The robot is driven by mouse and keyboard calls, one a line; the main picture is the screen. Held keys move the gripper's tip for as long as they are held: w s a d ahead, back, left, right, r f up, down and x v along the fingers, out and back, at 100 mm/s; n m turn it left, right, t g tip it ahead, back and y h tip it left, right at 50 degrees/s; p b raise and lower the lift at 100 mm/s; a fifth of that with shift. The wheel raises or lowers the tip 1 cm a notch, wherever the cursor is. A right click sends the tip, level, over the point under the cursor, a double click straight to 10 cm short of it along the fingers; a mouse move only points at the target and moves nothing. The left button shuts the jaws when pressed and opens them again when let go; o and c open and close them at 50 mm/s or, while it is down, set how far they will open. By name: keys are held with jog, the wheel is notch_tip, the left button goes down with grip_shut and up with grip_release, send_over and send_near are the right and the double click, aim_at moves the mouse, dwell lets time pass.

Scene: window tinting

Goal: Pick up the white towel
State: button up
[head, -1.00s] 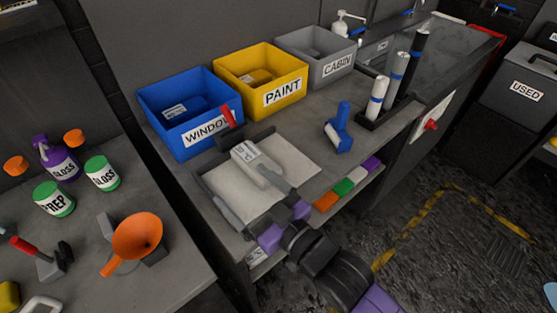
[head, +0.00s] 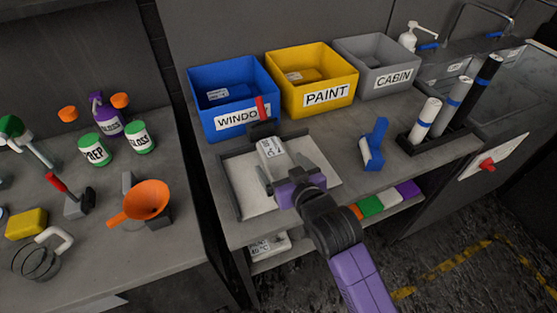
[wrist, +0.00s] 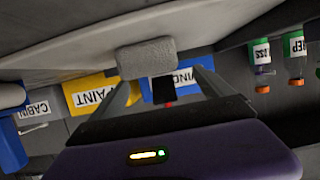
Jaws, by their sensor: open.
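The white towel (head: 271,152) looks like a small folded block with a printed label, lying on the pale inside of a shallow dark-edged tray (head: 229,190) on the workbench. My gripper (head: 284,172) is over the front of the tray, at the towel's near side. Its fingers are open and point toward the towel. In the wrist view the towel (wrist: 147,57) shows as a fuzzy pale block just ahead of the fingers, a little left of centre between them. I cannot tell whether a finger touches it. My gripper's body hides part of the tray.
Blue (head: 230,125), yellow (head: 325,96) and grey (head: 383,80) bins stand behind the tray. A red-handled tool (head: 261,108) stands between tray and blue bin. A blue tool (head: 374,145) and upright rolls (head: 425,120) are to the right. Coloured folded pieces (head: 371,206) lie on the shelf below.

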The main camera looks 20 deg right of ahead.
aim_at(278, 159)
jog(key=x, duration=0.4)
jog(key=shift+d+f+p, duration=0.1)
jog(key=shift+d+p, duration=0.3)
jog(key=shift+w+f, duration=0.3)
jog(key=shift+w, duration=0.35)
jog(key=shift+c, duration=0.2)
jog(key=c, duration=1.4)
jog(key=shift+c, duration=0.8)
jog(key=shift+r, duration=0.1)
